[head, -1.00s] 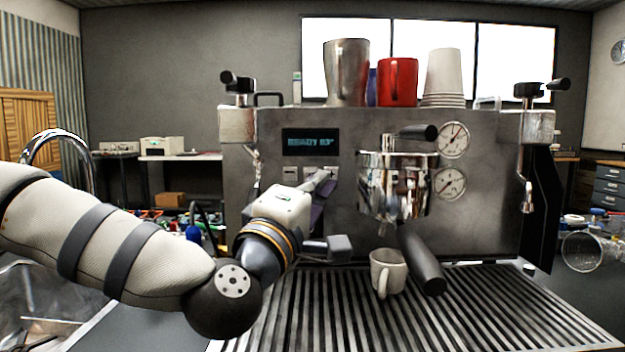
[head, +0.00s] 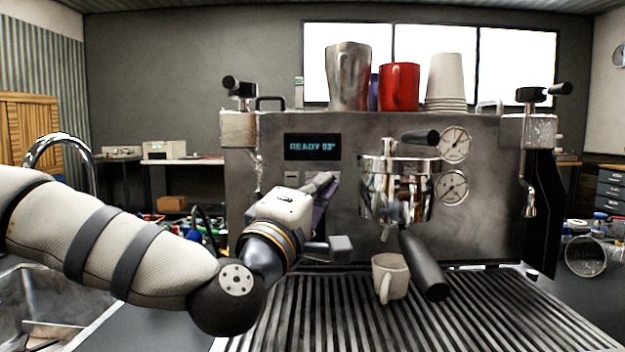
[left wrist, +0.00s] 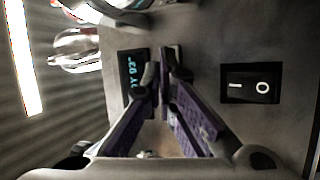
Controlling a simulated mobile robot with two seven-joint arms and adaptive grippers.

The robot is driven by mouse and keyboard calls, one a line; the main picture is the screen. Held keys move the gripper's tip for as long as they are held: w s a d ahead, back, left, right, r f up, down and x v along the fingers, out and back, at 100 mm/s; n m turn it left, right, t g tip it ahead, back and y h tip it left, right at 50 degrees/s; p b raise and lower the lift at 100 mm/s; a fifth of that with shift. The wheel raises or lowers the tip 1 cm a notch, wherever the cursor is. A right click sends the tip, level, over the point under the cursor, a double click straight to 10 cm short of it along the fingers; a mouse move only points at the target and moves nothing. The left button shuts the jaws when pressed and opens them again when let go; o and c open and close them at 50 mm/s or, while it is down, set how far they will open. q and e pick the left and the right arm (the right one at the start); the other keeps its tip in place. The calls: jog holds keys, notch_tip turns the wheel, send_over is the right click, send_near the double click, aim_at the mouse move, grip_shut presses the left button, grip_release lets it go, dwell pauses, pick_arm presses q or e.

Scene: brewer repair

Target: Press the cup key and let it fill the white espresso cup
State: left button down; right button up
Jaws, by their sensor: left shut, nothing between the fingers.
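The espresso machine (head: 290,220) stands ahead, and its display (head: 312,147) reads "READY 93°". The white espresso cup (head: 390,276) stands upright on the slatted drip tray (head: 480,320), below the chrome group head (head: 395,190). I cannot see into the cup, and no stream shows above it. My left gripper (head: 325,181) is shut and empty, with its fingertips close to the front panel just below the display. In the left wrist view its fingertips (left wrist: 160,70) meet beside the display (left wrist: 133,75). The keys there are mostly hidden by the fingers; I cannot tell whether they touch one. My right gripper is out of view.
A black portafilter handle (head: 425,265) slants down right beside the cup. Steam wands (head: 528,190) hang at both sides of the machine. A steel pitcher (head: 348,75), a red mug (head: 399,87) and stacked cups (head: 447,80) stand on top. A rocker switch (left wrist: 250,84) shows in the left wrist view.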

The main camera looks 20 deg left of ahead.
pick_arm(q)
jog(key=shift+w, duration=0.1)
dwell(0.5)
jog(key=shift+w+a, duration=0.1)
jog(key=shift+w, duration=0.2)
jog(key=shift+w+a+f, duration=0.1)
jog(key=shift+w+a, duration=0.1)
jog(key=shift+w, duration=0.4)
dwell(0.7)
jog(key=shift+s, duration=0.1)
jog(key=shift+s+d+r+p, duration=0.15)
jog(key=shift+s+p, duration=0.1)
jog(key=shift+s, duration=0.25)
jog(key=shift+s+d+r+p, duration=0.1)
jog(key=shift+s+d+p, duration=0.1)
jog(key=shift+s, duration=0.25)
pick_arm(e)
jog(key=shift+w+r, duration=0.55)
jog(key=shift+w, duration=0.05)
